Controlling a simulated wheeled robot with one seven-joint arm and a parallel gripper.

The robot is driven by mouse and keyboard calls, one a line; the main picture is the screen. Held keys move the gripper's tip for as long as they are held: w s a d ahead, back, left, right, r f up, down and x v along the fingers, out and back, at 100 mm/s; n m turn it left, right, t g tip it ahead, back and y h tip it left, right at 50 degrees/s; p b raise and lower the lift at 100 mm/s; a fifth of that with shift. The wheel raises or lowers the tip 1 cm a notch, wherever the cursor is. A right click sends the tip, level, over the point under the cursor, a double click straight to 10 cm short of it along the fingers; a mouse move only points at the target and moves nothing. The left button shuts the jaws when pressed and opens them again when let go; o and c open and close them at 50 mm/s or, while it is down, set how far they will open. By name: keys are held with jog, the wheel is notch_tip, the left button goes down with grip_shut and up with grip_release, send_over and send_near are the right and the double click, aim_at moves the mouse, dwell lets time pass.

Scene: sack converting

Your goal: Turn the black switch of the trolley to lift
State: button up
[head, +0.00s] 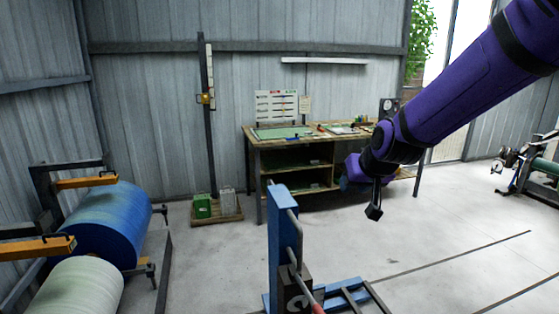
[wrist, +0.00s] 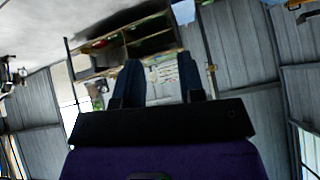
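The trolley (head: 283,235) stands at the bottom middle of the head view, a blue upright post with a grey bar and a low blue frame. A dark box (head: 296,292) with pale marks sits low on the post; I cannot make out a black switch on it. A red-ended grip (head: 317,308) shows at the bottom edge. My gripper (head: 374,212) hangs to the right of the post, apart from it, in front of the workbench. In the wrist view my gripper (wrist: 160,78) has its two fingers apart with nothing between them.
A wooden workbench (head: 290,143) stands against the back wall. Blue (head: 110,222) and pale (head: 78,290) rolls lie on stands at the left. A green box (head: 202,206) stands on a low pallet. Another machine (head: 520,170) is at the right.

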jog(key=s+d+r+g, duration=0.1)
jog(key=s+d, duration=0.3)
jog(key=s, duration=0.6)
jog(key=s+d+r+h, duration=0.1)
jog(key=s+d+r, duration=0.3)
jog(key=s, duration=0.6)
jog(key=s+d+r+m+g+h, duration=0.1)
jog(key=s+d+r, duration=0.2)
jog(key=s, duration=0.7)
jog(key=shift+d+r+g, duration=0.2)
jog(key=shift+d+g, duration=0.1)
jog(key=shift+d, duration=0.65)
jog(key=shift+w, duration=0.1)
